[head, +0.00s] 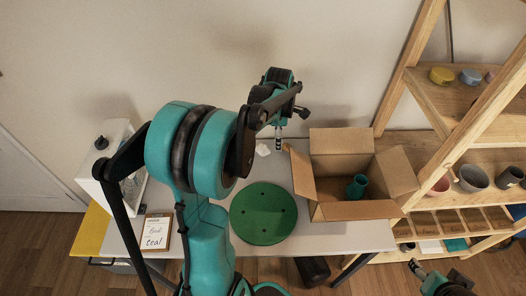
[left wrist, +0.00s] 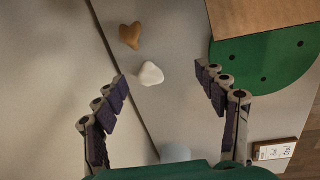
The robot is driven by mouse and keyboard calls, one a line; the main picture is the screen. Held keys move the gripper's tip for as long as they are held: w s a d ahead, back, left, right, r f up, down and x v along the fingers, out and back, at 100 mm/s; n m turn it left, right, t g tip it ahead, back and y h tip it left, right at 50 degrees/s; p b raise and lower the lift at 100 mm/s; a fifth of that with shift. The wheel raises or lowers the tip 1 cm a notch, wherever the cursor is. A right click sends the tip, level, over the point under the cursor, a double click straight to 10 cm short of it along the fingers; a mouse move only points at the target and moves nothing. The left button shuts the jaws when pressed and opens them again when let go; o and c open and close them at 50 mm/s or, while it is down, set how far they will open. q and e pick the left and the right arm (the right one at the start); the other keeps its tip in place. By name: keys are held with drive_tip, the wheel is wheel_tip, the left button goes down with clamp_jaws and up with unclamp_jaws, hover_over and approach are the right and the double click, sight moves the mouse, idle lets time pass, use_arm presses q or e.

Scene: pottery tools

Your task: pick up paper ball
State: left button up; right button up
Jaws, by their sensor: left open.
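The paper ball (head: 262,149) is a small white lump on the grey table, left of the cardboard box. In the left wrist view the paper ball (left wrist: 151,73) shows between and slightly beyond the fingertips. My left gripper (left wrist: 162,78) is open and empty, its two fingers spread on either side of the ball in the picture. In the head view my left gripper (head: 279,141) hangs above the table just right of the ball. What seems to be my right gripper (head: 416,268) shows at the bottom right, away from the table; its finger state is unclear.
A brown lump (left wrist: 130,35) lies near the ball. A green disc (head: 264,213) lies in front. An open cardboard box (head: 352,209) holding a teal vase (head: 357,186) stands right. A sign (head: 156,231) and white box (head: 121,165) are left. A wooden shelf (head: 430,97) stands right.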

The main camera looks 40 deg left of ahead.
sight(263, 147)
use_arm(q)
drive_tip(key=a+f+n, duration=0.2)
drive_tip(key=w+a+f+n+g, duration=0.1)
drive_tip(key=a+f+n, duration=0.2)
drive_tip(key=w+a+f+n, duration=0.1)
drive_tip(key=a+f+n, duration=0.1)
drive_tip(key=a, duration=0.1)
drive_tip(key=shift+f+n+g+h, duration=0.2)
drive_tip(key=shift+n+g+h, duration=0.1)
drive_tip(key=f, duration=0.1)
drive_tip(key=f+b, duration=0.1)
drive_tip(key=f, duration=0.1)
drive_tip(key=shift+s+a+n, duration=0.1)
drive_tip(key=shift+a+n, duration=0.1)
drive_tip(key=shift+n, duration=0.1)
wheel_tip(263, 147, down, 5)
drive_tip(key=b, duration=0.2)
drive_tip(key=shift+f+b, duration=0.15)
drive_tip(key=shift+b, duration=0.15)
drive_tip(key=shift+d, duration=0.1)
drive_tip(key=shift+c, duration=0.4)
drive_tip(key=c, duration=0.7)
